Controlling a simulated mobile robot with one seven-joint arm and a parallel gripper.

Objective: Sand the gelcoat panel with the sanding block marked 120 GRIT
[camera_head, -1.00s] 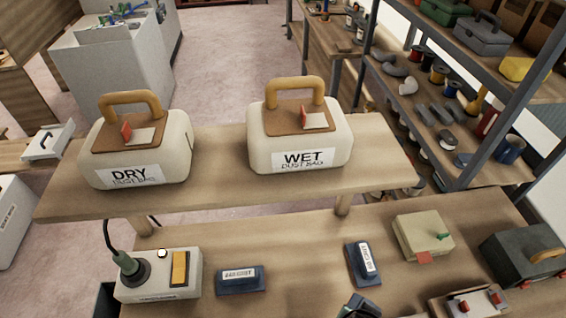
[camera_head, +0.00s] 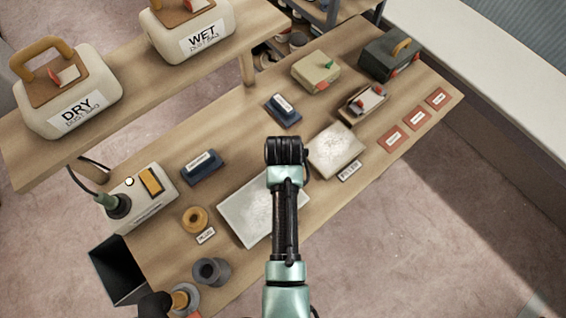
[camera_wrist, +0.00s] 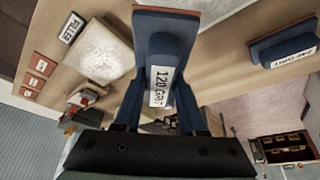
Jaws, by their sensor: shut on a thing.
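My gripper (camera_wrist: 158,112) is shut on the blue sanding block with a brown base, and its label reads 120 GRIT (camera_wrist: 158,90). In the head view my arm hides the gripper and this block. A large pale panel (camera_head: 238,213), apparently the gelcoat panel, lies flat on the bench, partly behind my arm. A second pale panel (camera_head: 335,147) lies to its right; its tag reads FILLER, and it also shows in the wrist view (camera_wrist: 102,55). Two other blue blocks sit on the bench, one at left (camera_head: 201,168) and one behind my arm (camera_head: 284,111).
A control box (camera_head: 143,200) and a tan ring (camera_head: 195,219) stand at the bench's left. A green-grey case (camera_head: 316,71), a dark toolbox (camera_head: 390,52), a small tray (camera_head: 363,103) and red cards (camera_head: 415,118) occupy the far right part. DRY (camera_head: 68,92) and WET (camera_head: 190,25) dust bags sit on the raised shelf.

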